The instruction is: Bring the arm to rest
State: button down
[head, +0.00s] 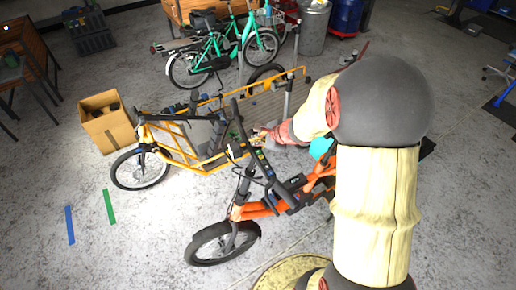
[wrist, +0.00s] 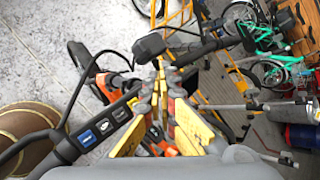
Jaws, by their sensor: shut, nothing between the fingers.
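My gripper (wrist: 162,72) is shut, its yellow and grey fingers together with nothing between them. In the head view my gripper (head: 262,133) is near the handlebar of the orange bike (head: 262,207), partly hidden by my own arm. In the wrist view the handlebar (wrist: 110,113) with its button pad passes left of and beyond the fingers. I cannot tell whether the fingers touch it.
A yellow-framed cargo bike (head: 180,143) stands just behind the orange bike. A cardboard box (head: 106,121) is at its left. Green bikes (head: 222,52), a grey bin (head: 313,28) and a blue barrel (head: 345,15) stand farther back.

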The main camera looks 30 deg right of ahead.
notch_tip(320, 180, up, 2)
jog(key=shift+r+p, duration=0.15)
jog(key=shift+p, duration=0.5)
jog(key=s+a+f+n+g+h+b, duration=0.1)
jog(key=s+a+n+b, duration=0.6)
jog(key=s+n+b, duration=0.4)
jog(key=s+a+f+n+g+h+b, duration=0.1)
jog(key=s+a+f+n+b, duration=0.1)
jog(key=s+a+n+b, duration=0.6)
jog(key=shift+s+f+n+g+b, duration=0.15)
jog(key=shift+s+n+g+b, duration=0.25)
jog(key=shift+s+n+b, duration=2.7)
